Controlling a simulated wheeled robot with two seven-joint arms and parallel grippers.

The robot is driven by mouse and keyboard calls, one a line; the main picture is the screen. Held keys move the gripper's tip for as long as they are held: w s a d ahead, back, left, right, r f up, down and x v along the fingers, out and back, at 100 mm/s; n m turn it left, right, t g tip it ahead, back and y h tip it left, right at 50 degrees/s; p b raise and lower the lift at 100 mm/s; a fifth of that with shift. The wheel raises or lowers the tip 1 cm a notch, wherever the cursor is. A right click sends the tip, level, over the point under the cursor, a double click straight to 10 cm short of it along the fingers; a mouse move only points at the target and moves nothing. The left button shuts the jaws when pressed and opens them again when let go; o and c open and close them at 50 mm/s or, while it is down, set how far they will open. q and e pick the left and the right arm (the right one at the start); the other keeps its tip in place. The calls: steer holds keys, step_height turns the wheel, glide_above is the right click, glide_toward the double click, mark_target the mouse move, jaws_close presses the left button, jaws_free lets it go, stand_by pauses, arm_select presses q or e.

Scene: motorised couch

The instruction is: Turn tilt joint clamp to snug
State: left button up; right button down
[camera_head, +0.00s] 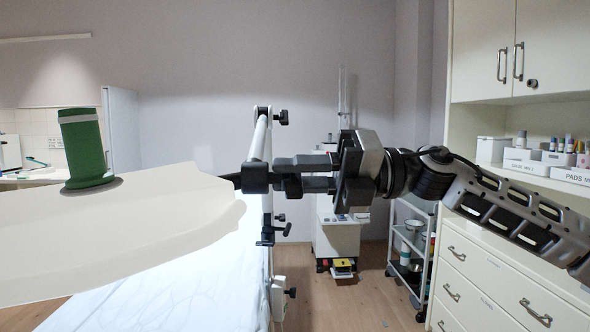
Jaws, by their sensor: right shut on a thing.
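My right gripper (274,176) reaches in from the right, its jaws pointing left. It is shut on a small dark part at the right end of the cream arm board (120,232), which I take to be the tilt joint clamp. The fingers hide most of this part, so its shape and its turn angle cannot be told. A dark stub (232,180) links it to the board. The board carries an upright green post (84,147) with a white band. My left gripper is not in view.
A white rail (259,137) with black knobs (282,117) runs close behind my right fingers. The couch (170,291) with a white sheet lies below. A wheeled white unit (338,237), a trolley (409,247) and cream drawers (470,270) stand beyond and to the right.

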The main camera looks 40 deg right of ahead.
steer(key=shift+m, duration=0.3)
steer(key=c, duration=1.3)
jaws_free()
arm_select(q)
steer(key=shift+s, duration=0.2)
arm_select(e)
steer(key=shift+d+f, duration=0.1)
steer(key=shift+d, duration=0.05)
arm_select(q)
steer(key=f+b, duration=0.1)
steer(key=b, duration=0.2)
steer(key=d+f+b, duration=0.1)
steer(key=b, duration=0.2)
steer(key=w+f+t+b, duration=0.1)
steer(key=b, duration=0.2)
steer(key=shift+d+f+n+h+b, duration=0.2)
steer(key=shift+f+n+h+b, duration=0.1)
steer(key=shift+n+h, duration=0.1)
arm_select(e)
steer(key=v, duration=1.5)
steer(key=shift+s+d, duration=0.2)
steer(key=shift+d, duration=0.05)
